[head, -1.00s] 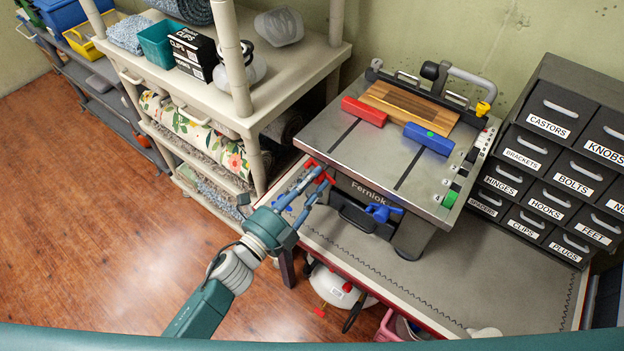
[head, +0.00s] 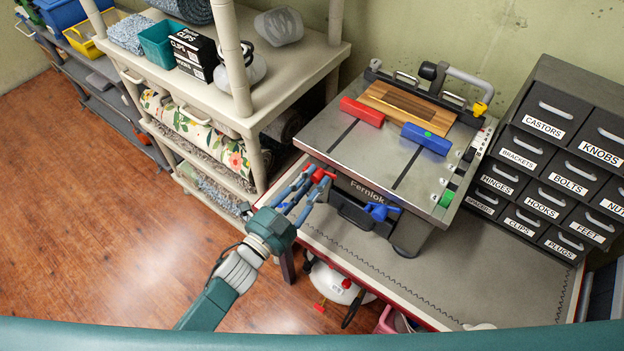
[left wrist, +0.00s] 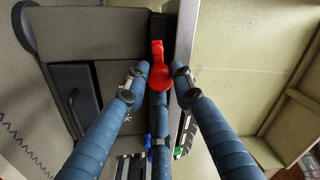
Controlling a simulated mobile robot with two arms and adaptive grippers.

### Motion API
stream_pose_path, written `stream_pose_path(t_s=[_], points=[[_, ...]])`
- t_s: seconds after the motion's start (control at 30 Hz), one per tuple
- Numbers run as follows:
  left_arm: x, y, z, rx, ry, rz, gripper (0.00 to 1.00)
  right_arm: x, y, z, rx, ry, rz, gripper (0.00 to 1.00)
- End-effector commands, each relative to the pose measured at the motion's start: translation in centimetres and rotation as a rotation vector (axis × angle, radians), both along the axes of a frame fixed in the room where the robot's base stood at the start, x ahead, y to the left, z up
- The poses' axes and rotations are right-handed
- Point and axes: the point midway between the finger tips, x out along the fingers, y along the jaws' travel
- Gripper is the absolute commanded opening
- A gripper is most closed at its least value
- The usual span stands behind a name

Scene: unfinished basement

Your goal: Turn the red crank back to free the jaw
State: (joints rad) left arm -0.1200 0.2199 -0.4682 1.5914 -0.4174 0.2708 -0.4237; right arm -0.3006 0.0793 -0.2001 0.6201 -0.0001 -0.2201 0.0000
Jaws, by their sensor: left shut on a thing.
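The red crank (head: 322,174) sits at the left front of the grey Fernlok bench machine (head: 345,140). My left gripper (head: 311,177) is shut on it, its blue fingers around the crank. In the left wrist view the red crank (left wrist: 159,70) stands between the fingertips (left wrist: 155,84). A red jaw block (head: 362,111) lies on the machine's top, close to the left edge of a striped wooden board (head: 410,107); I cannot tell whether they touch. A blue jaw block (head: 427,139) lies in front of the board. A blue crank (head: 381,211) is on the machine's front. My right gripper is not in view.
A labelled drawer cabinet (head: 560,150) stands right of the machine. A cream shelf unit (head: 300,70) with boxes and cloth is close on the left. The bench (head: 450,290) is bare in front of the machine. Items lie beneath it.

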Motion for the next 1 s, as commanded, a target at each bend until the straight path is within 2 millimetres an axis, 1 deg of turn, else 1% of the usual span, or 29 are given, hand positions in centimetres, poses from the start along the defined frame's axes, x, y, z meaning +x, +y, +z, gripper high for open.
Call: stream_pose_path(t_s=[0.47, 0.5, 0.57, 0.87, 1.0], points=[[-0.1, -0.1, -0.2, -0.007, 0.009, -0.001, 0.0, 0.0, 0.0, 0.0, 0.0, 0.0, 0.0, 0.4], [-0.1, -0.1, -0.2, -0.007, 0.009, -0.001, 0.32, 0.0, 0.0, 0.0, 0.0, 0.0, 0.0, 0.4], [-0.1, -0.1, -0.2, -0.007, 0.009, -0.001, 0.43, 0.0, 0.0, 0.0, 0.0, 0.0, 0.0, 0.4], [-0.1, 0.1, -0.1, -0.007, 0.007, 0.0, 0.43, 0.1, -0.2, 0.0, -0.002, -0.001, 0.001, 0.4], [-1.1, 0.8, -0.2, -0.007, 0.01, 0.0, 0.43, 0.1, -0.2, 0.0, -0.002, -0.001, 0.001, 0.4]])
